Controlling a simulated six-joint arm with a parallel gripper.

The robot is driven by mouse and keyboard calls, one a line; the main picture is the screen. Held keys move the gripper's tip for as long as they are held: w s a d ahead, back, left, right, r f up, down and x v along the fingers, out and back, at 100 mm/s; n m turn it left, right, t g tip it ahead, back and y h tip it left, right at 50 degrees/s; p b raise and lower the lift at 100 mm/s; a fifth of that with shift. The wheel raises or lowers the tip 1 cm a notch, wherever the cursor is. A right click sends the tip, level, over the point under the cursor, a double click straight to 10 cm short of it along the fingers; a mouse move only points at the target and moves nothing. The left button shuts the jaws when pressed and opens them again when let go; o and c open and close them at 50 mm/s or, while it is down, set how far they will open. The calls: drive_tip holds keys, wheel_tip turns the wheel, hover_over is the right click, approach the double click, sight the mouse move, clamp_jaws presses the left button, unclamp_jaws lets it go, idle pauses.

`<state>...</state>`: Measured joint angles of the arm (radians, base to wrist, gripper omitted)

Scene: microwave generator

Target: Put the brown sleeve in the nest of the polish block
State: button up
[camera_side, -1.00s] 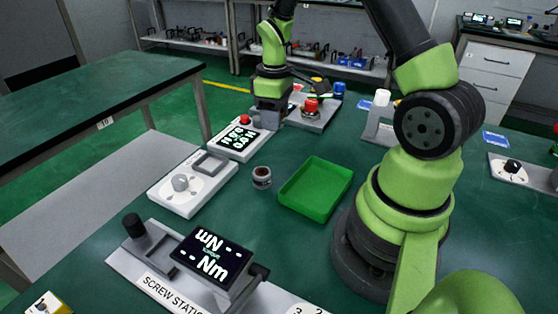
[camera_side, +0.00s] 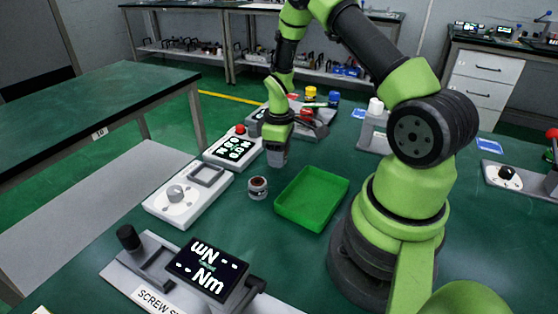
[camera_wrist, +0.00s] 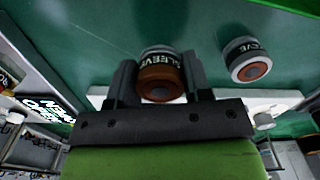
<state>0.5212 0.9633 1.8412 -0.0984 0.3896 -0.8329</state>
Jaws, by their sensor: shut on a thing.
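My gripper (camera_side: 274,158) hangs over the table between the display unit and the green tray. The wrist view shows my gripper (camera_wrist: 160,90) shut on a brown sleeve (camera_wrist: 160,80), its dark label band facing up the picture. In the side view I cannot make out the held sleeve. A second sleeve (camera_side: 258,188), with a brown-red core and pale rim, stands on the table left of the tray; it also shows in the wrist view (camera_wrist: 247,62), apart from my jaws. I cannot tell for certain which unit is the polish block or see its nest.
The empty green tray (camera_side: 312,200) lies right of the loose sleeve. A white unit with knob and square frame (camera_side: 172,208) stands left. A display unit with red button (camera_side: 234,148) is behind it. The screw station (camera_side: 207,268) fills the front. Coloured-capped items (camera_side: 308,112) stand behind my gripper.

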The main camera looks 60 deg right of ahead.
drive_tip(key=shift+f, duration=1.2)
drive_tip(key=shift+f, duration=0.2)
drive_tip(key=o, duration=0.9)
drive_tip(key=shift+o, duration=0.2)
